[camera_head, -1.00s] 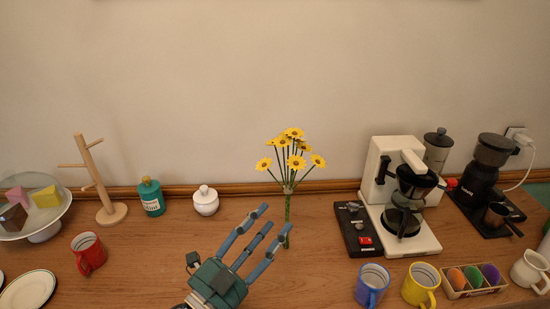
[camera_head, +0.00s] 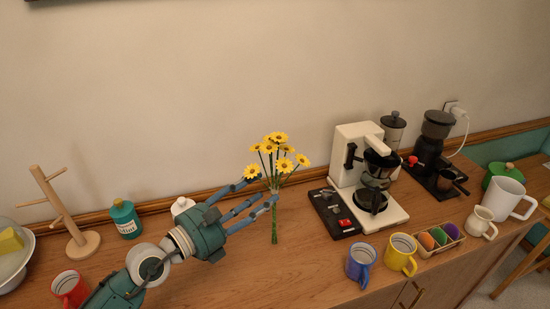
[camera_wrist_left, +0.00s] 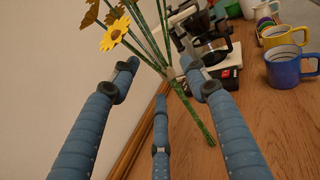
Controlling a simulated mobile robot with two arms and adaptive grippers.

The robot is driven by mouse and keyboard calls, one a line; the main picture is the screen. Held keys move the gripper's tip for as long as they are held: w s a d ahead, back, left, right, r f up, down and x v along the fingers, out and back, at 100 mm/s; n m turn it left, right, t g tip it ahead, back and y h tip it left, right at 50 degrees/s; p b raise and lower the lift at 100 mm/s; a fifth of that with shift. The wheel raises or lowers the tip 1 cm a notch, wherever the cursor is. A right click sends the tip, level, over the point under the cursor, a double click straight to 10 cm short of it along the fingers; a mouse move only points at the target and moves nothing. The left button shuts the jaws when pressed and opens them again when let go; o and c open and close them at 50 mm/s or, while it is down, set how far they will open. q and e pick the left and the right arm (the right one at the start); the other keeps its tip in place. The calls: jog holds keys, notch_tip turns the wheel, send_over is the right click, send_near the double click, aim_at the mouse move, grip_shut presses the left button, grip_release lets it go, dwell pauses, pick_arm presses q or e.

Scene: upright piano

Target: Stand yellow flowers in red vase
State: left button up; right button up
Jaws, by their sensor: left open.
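The bunch of yellow flowers (camera_head: 279,150) stands upright on its green stems at the middle of the wooden counter, left of the coffee maker. My left gripper (camera_head: 262,188) reaches in from the left, its three fingers spread and open, tips close beside the stems. In the left wrist view the green stems (camera_wrist_left: 190,105) slant beyond the fingertips, with one yellow bloom (camera_wrist_left: 114,33) at top left. I cannot tell whether a finger touches the stems. No red vase shows in either view. My right gripper is not in view.
A white coffee maker (camera_head: 358,150) stands right of the flowers. Blue (camera_head: 361,262) and yellow (camera_head: 401,252) mugs stand at the front. At left are a wooden mug stand (camera_head: 62,215), a teal bottle (camera_head: 125,219) and a red mug (camera_head: 69,288). Counter in front of the flowers is clear.

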aim_at(273, 184)
pick_arm(q)
jog(key=p+x, duration=0.1)
jog(key=x, duration=0.4)
jog(key=shift+r+p, duration=0.1)
jog(key=shift+p, duration=0.2)
jog(key=shift+w+d, duration=0.15)
jog(key=shift+d, duration=0.05)
jog(key=shift+a, duration=0.1)
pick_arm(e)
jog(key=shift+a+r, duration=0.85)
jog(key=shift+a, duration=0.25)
pick_arm(q)
jog(key=c, duration=1.1)
grip_shut()
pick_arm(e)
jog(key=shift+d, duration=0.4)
